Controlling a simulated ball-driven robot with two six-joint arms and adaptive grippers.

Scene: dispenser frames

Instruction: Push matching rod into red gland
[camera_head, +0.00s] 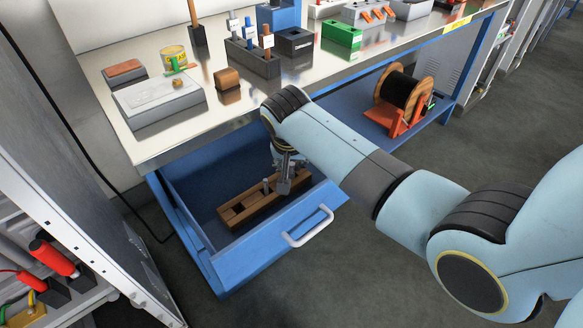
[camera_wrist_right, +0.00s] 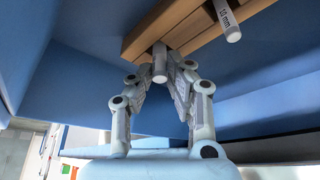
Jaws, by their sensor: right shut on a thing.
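A wooden block (camera_head: 236,214) with dark slots lies in the open blue drawer, and it also shows in the wrist view (camera_wrist_right: 190,25). My right gripper (camera_head: 284,186) is down in the drawer at the block's right end. In the wrist view its two fingers (camera_wrist_right: 163,75) are shut around a plain grey rod (camera_wrist_right: 159,62) that meets the block. A second rod (camera_wrist_right: 228,20), marked "10 mm", stands beside it, outside the fingers. Two red cylinders (camera_head: 54,257) sit on the cabinet at lower left; I cannot tell if one is the red gland. My left gripper is not in view.
The drawer front (camera_head: 275,245) and its white handle (camera_head: 308,226) stand out from under the bench (camera_head: 195,118). The bench edge is close above my wrist. A cable reel (camera_head: 402,92) is on the lower shelf at right. The floor in front is clear.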

